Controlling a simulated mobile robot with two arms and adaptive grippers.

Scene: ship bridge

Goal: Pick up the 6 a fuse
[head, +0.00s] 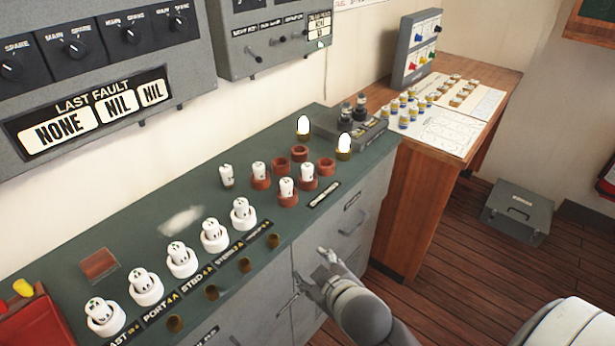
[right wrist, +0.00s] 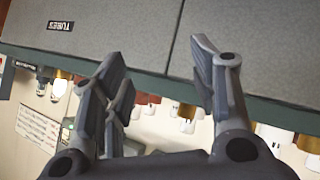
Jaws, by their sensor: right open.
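Several white fuses stand on the green bench top (head: 150,225) in the head view. A group stands by red ring sockets (head: 326,166): one fuse (head: 287,187) in front, one (head: 308,172) to its right, one (head: 260,170) behind, and one (head: 226,176) at the left without a red ring. I cannot read their ratings, so I cannot tell which is 6 A. My right gripper (head: 312,268) is open and empty, in front of the cabinet and below the bench edge. In the right wrist view, its open fingers (right wrist: 157,52) face the grey cabinet front. My left gripper is out of view.
A front row of white holders with fuses (head: 181,260) has labels and brass buttons (head: 245,265) before it. A wooden table (head: 400,185) adjoins. Grey panels hang above.

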